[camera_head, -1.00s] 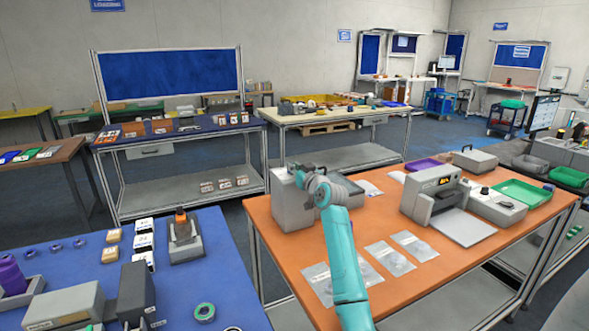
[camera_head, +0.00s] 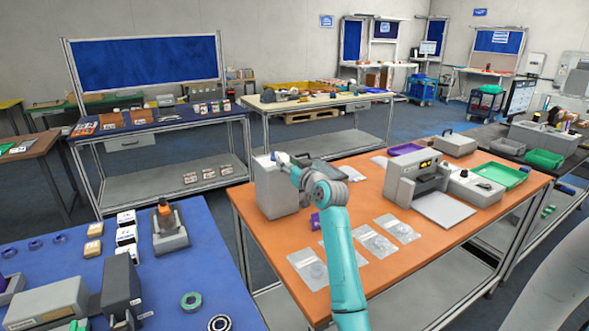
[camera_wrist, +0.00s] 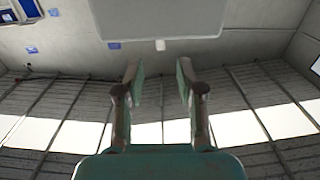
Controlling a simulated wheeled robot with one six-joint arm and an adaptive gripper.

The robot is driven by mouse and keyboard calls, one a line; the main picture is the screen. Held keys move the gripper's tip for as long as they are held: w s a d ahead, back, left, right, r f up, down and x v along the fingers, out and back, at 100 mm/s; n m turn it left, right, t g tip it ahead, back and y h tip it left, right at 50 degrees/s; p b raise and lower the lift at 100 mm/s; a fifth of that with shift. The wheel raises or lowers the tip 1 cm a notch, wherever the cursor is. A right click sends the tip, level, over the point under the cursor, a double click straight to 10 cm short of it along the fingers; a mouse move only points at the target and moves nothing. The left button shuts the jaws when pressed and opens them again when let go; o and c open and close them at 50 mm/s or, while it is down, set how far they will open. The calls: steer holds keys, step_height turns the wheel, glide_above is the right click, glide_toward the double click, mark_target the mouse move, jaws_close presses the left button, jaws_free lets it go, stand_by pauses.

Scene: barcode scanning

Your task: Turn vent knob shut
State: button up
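A grey box (camera_head: 272,198) stands at the left back corner of the orange table.
A purple item (camera_head: 315,221) is close beside my arm. The blue table (camera_head: 215,255) stands at left.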

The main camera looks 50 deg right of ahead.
steer(key=shift+v, duration=2.35)
